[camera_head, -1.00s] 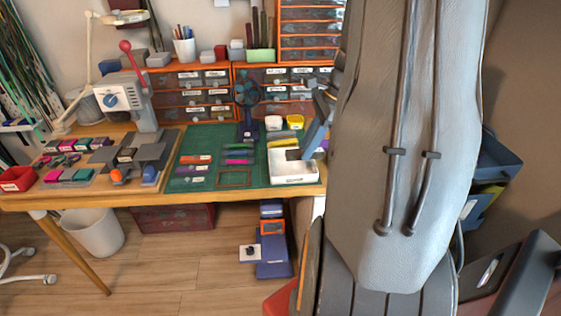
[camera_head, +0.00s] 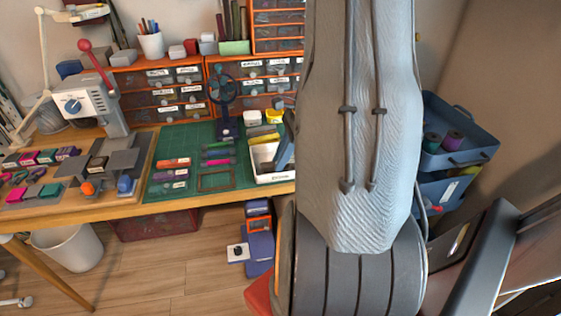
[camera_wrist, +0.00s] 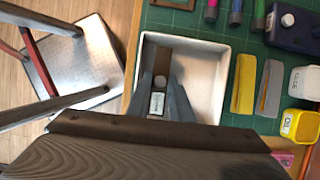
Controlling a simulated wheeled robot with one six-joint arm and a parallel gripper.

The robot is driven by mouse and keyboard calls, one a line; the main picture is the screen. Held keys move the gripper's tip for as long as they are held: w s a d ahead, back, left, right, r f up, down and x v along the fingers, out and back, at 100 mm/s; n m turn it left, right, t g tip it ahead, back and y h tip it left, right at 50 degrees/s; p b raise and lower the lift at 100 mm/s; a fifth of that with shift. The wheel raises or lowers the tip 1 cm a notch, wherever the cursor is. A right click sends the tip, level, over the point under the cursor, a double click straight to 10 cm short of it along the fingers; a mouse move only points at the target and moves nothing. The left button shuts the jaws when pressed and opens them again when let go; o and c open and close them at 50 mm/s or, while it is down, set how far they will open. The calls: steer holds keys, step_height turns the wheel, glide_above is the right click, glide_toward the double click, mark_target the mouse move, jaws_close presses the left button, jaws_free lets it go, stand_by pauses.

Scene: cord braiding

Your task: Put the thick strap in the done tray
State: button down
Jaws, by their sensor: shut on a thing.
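The thick strap (camera_wrist: 163,55) is a dark brown band with a round snap and a silver metal piece near its lower end. My gripper (camera_wrist: 162,84) is shut on it in the wrist view, with the strap between its grey fingers. The strap shows over the inside of the white done tray (camera_wrist: 212,85), towards the tray's left side. I cannot tell whether it touches the tray floor. In the head view, the tray (camera_head: 268,176) is at the right end of the green mat, partly hidden by my arm. The strap is not visible there.
Beside the tray lie yellow and grey pieces (camera_wrist: 244,84), and white and yellow tubs (camera_wrist: 298,124) stand farther right. A stool (camera_wrist: 100,65) stands left of the table edge in the wrist view.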

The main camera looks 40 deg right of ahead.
steer(key=shift+f, duration=0.5)
steer(key=shift+f, duration=0.15)
steer(key=c, duration=1.9)
jaws_free()
steer(key=shift+o, duration=0.2)
steer(key=v, duration=1.2)
steer(key=s+a+n+g+h, duration=0.1)
steer(key=s+a+n+h, duration=0.1)
steer(key=a+n, duration=1)
steer(key=s+a+n+g+h, duration=0.1)
steer(key=s+a+n, duration=0.1)
steer(key=a+n, duration=1)
steer(key=a, duration=0.7)
steer(key=shift+s+f+h, duration=0.3)
steer(key=shift+h, duration=0.1)
